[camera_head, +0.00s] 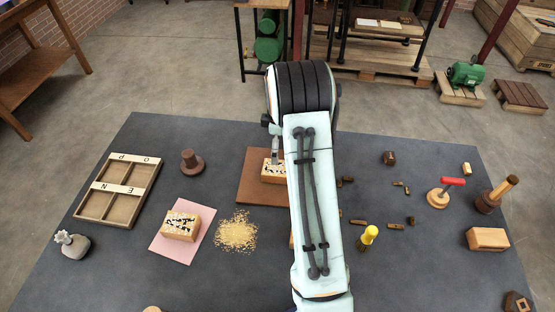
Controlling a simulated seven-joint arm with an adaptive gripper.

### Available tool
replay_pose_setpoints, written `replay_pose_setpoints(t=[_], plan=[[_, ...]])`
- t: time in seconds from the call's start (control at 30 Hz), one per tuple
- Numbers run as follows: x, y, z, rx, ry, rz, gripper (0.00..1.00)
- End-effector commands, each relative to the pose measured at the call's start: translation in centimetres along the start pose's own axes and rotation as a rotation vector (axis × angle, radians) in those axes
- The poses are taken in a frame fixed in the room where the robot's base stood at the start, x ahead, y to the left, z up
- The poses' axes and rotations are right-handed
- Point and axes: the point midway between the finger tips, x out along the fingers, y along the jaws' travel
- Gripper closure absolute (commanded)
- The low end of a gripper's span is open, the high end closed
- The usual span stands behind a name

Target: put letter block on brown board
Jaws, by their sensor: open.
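The brown board (255,188) lies flat near the far middle of the dark table, its right part hidden behind my arm. A light wooden block with dark marks on top (271,173) rests on the board, partly hidden by my arm and gripper. My gripper (276,156) is open at this block; only one finger shows clearly, and I cannot tell whether it touches the block. A similar, larger-looking block with black letter-like marks (180,226) sits on a pink sheet (206,217) to the left of the board.
A compartment tray with letters (120,187) lies at far left. A brown knobbed piece (192,161) stands left of the board, and yellow grains (236,233) lie below it.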

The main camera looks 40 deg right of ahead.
Motion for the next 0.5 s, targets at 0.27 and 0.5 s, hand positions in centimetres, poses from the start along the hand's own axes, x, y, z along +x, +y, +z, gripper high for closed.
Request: replay_pose_setpoints(t=[0.27,0.5], plan=[[-2.6,0.0,-0.1,-0.001,0.001,0.001,0.07],[-8.2,-6.1,-2.9,0.122,0.022,-0.002,0.07]])
